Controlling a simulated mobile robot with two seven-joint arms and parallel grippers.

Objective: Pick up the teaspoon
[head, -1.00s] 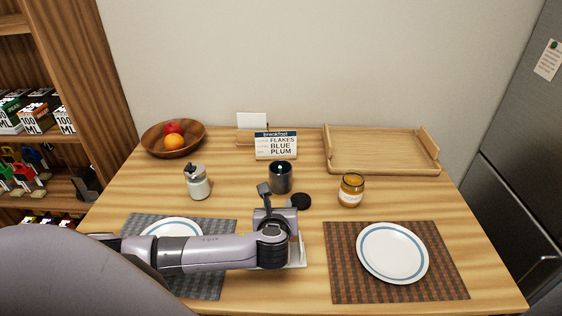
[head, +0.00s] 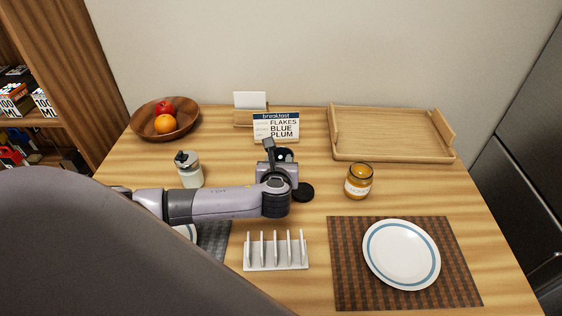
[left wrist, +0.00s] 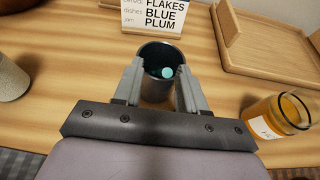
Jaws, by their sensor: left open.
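A dark cup (head: 285,154) stands near the middle of the table, mostly hidden behind my left gripper. In the left wrist view the cup (left wrist: 160,53) shows from above, with a small teal round end (left wrist: 167,72) inside it. This may be the teaspoon's handle end; no spoon bowl shows. My left gripper (head: 278,160) is open and empty at the cup. In the left wrist view its fingers (left wrist: 161,70) appear on either side of the cup and the teal end; I cannot tell whether they touch the cup. My right gripper is not in view.
A white rack (head: 276,266) stands in front. A shaker jar (head: 189,170) is left, a menu sign (head: 276,127) behind, a wooden tray (head: 390,146) back right.

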